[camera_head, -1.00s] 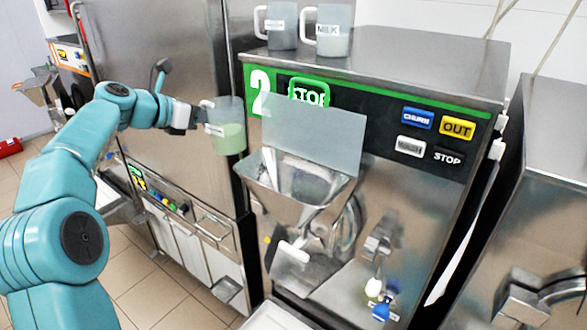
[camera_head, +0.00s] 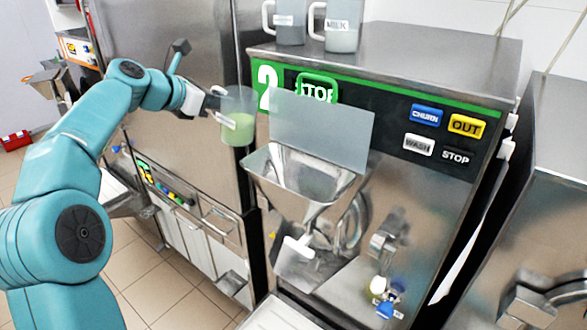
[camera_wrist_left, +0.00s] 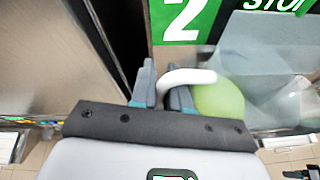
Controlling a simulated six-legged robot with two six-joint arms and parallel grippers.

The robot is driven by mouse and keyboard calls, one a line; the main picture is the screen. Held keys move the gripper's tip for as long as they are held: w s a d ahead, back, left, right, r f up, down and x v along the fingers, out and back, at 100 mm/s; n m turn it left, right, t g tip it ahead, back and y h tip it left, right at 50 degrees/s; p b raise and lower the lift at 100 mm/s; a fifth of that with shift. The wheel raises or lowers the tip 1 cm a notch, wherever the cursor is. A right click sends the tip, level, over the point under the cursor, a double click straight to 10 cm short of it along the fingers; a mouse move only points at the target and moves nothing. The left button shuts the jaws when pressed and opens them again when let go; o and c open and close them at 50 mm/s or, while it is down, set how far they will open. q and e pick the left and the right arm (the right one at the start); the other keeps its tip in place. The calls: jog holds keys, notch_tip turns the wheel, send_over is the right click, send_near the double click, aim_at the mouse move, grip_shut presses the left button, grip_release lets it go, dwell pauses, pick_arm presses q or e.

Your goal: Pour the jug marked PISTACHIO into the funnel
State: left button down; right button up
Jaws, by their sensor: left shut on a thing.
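A clear jug (camera_head: 238,122) with pale green contents is held in the air at the upper left of the funnel. Its label is turned too far to read. My left gripper (camera_head: 212,103) is shut on its handle; in the left wrist view the fingers (camera_wrist_left: 162,92) close around the white handle, with the green contents (camera_wrist_left: 218,98) to the right. The jug looks about upright. The steel funnel (camera_head: 305,182) sits on the front of machine 2, open at the top, with a clear panel (camera_head: 322,130) standing behind it. My right gripper is not in view.
Two more jugs, one marked MILK (camera_head: 341,28) and one with an unreadable label (camera_head: 287,22), stand on top of machine 2. Its buttons (camera_head: 435,133) are on the right of its face. Another machine (camera_head: 545,200) stands at the right.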

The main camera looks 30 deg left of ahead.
aim_at(236, 92)
pick_arm(q)
jog(key=d+r+m, duration=0.1)
jog(key=d+r+m+y, duration=0.1)
jog(key=shift+d+r+y, duration=0.2)
jog(key=shift+d+y, duration=0.1)
jog(key=shift+d, duration=0.05)
jog(key=shift+d+r+m+y, duration=0.15)
jog(key=shift+d+m+y, duration=0.15)
jog(key=shift+d, duration=0.25)
jog(key=shift+d+r+m+y, duration=0.2)
jog(key=shift+d+m, duration=0.2)
jog(key=shift+d, duration=0.15)
jog(key=shift+d+m+y, duration=0.6)
jog(key=shift+m+y, duration=0.1)
jog(key=shift+m, duration=0.1)
jog(key=shift+s+d+r+m+y, duration=0.1)
jog(key=shift+d+r+m+y, duration=0.05)
jog(key=shift+d+m+y, duration=0.2)
jog(key=shift+d, duration=0.1)
jog(key=shift+d+m, duration=0.2)
jog(key=shift+m, duration=0.15)
jog(key=shift+y, duration=0.25)
